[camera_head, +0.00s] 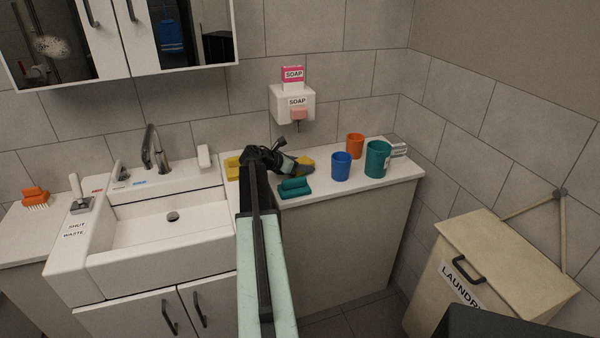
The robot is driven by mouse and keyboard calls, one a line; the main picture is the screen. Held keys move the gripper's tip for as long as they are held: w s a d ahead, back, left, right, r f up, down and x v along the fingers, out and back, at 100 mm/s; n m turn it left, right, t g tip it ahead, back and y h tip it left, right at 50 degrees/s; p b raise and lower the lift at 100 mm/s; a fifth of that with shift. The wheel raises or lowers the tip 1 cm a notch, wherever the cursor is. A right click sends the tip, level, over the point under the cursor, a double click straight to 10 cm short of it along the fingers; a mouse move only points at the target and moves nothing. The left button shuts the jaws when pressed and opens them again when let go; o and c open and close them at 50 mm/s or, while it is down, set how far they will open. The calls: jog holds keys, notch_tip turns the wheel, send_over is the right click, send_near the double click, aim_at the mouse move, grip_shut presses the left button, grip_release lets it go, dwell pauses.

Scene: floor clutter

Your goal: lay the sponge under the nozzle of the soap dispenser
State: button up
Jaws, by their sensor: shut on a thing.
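A teal brush-like object (295,189) lies just in front of my gripper. A blue cup (341,167), an orange cup (355,146) and a teal cup (377,159) stand to the right. The sink (165,232) is left; a laundry bin (480,275) stands right.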

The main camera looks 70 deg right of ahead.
jog(key=shift+w+d+f, duration=0.1)
jog(key=shift+w+f, duration=0.1)
jog(key=shift+s+f, duration=0.1)
jog(key=shift+f, duration=0.05)
jog(key=o, duration=1.3)
jog(key=shift+r+p, duration=0.35)
jog(key=shift+p, duration=0.1)
jog(key=p+v, duration=0.5)
jog(key=v, duration=0.6)
jog(key=shift+w+a+r, duration=0.1)
jog(key=shift+w+a, duration=0.1)
jog(key=shift+a, duration=0.2)
